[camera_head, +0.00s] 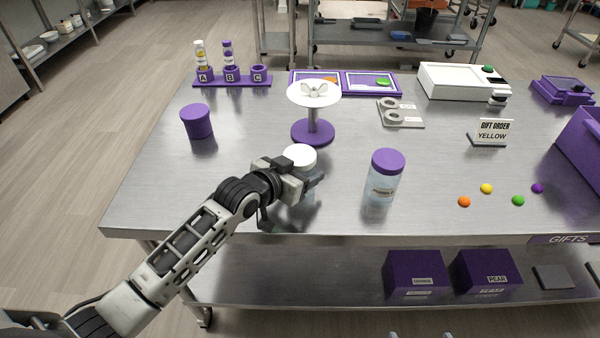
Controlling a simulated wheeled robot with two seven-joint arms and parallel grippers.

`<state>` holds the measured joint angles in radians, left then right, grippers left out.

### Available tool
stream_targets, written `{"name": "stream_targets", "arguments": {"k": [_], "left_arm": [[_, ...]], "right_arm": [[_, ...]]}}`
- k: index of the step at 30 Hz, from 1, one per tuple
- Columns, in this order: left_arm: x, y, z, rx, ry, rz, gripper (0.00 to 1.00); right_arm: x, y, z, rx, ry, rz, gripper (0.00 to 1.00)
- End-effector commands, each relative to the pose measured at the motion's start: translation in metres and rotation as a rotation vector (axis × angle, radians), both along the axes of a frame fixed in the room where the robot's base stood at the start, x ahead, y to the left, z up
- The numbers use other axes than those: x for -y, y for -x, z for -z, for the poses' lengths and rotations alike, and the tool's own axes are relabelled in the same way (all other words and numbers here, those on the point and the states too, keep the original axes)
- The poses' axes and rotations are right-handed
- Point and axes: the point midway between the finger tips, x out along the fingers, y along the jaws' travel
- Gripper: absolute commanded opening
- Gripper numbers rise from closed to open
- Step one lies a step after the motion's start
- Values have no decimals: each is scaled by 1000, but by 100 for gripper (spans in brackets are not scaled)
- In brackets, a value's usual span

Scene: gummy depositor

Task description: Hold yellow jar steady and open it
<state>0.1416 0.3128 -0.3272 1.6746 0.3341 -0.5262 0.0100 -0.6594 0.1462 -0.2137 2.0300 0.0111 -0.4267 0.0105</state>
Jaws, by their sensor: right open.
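A clear jar with a white lid (299,155) stands near the table's front edge, its body mostly hidden by my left gripper. My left gripper (291,182) is at this jar, with its fingers at the body below the lid; whether they press on it is unclear. A second clear jar with a purple lid (387,163) stands to the right, upright and closed, its label too small to read. Neither jar looks yellow. Two small fingertips of my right gripper (420,335) show apart at the bottom edge, open and empty, well below both jars.
A purple stand with a white top (313,93) rises behind the white-lidded jar. A purple canister (196,121) stands at left. Several coloured gummies, including a yellow one (487,188), lie at right. The front left tabletop is clear.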

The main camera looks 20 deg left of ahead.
Motion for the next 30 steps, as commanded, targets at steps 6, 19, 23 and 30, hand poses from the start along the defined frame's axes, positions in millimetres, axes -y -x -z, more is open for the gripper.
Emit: {"name": "stream_targets", "arguments": {"k": [6,19,23,30], "left_arm": [[0,-1,-11,4,0,1,41],[18,60,-97,1,2,1,41],[27,91,-110,1,3,1,41],[36,126,-126,0,1,1,41]], "right_arm": [[0,0,1,-1,0,0,83],[1,2,-2,-8,3,1,83],[1,3,1,-13,5,2,83],[1,2,0,-11,3,3,83]]}}
